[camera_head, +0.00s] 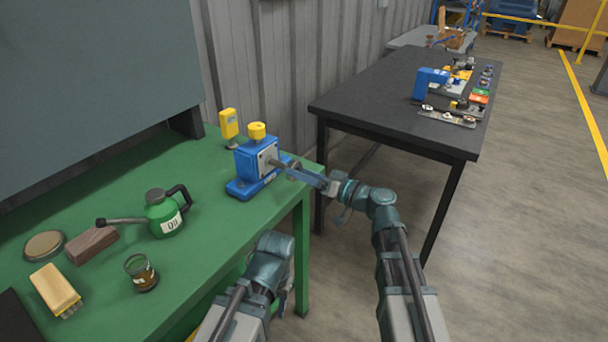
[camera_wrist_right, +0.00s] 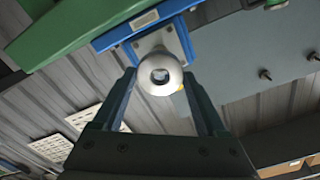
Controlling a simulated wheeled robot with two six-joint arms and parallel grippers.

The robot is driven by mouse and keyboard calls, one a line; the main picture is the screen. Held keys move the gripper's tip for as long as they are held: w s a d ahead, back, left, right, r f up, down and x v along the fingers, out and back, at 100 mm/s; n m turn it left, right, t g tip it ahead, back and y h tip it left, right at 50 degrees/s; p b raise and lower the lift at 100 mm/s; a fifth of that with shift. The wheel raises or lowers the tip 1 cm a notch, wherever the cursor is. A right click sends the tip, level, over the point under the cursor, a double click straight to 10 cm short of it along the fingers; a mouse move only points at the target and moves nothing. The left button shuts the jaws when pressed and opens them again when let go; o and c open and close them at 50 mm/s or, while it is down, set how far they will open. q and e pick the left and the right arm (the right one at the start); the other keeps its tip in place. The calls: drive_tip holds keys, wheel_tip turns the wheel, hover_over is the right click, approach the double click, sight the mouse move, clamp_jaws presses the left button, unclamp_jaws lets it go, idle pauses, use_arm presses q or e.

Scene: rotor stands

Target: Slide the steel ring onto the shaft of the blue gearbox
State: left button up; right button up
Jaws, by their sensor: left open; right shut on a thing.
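The blue gearbox (camera_head: 256,166) stands on the green bench near its right edge, with a yellow cap on top. Its grey shaft (camera_head: 276,162) points right, toward my right gripper. My right gripper (camera_head: 294,170) is shut on the steel ring (camera_wrist_right: 160,74), which sits between the fingertips in the wrist view. The ring is in front of the gearbox's grey face plate (camera_wrist_right: 166,40), its hole roughly facing the plate. Something pale shows through the hole; I cannot tell whether the shaft's tip is inside. My left gripper (camera_head: 276,243) is open at the bench's front edge, its fingers mostly hidden.
A green oil can (camera_head: 164,216), a glass jar (camera_head: 141,273), a brush (camera_head: 55,290), a brown block (camera_head: 91,245) and a round tin (camera_head: 44,245) are on the bench's left. A yellow device (camera_head: 229,124) stands behind the gearbox. A dark table (camera_head: 385,95) is beyond.

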sight(284, 166)
drive_tip(key=shift+w+a, duration=0.1)
drive_tip(key=shift+a, duration=0.05)
drive_tip(key=shift+w+a, duration=0.2)
drive_tip(key=shift+a, duration=0.05)
drive_tip(key=shift+w+a, duration=0.2)
drive_tip(key=shift+a, duration=0.05)
idle(0.5)
drive_tip(key=shift+w+a, duration=0.15)
drive_tip(key=shift+a, duration=0.1)
drive_tip(key=shift+w+a, duration=0.2)
drive_tip(key=shift+a, duration=0.05)
idle(0.5)
drive_tip(key=shift+w+a, duration=0.2)
drive_tip(key=shift+a, duration=0.05)
drive_tip(key=shift+w+a, duration=0.2)
drive_tip(key=shift+a, duration=0.1)
drive_tip(key=shift+w+a, duration=0.2)
drive_tip(key=shift+a, duration=0.1)
drive_tip(key=shift+w+a, duration=0.35)
drive_tip(key=shift+a, duration=0.1)
idle(0.5)
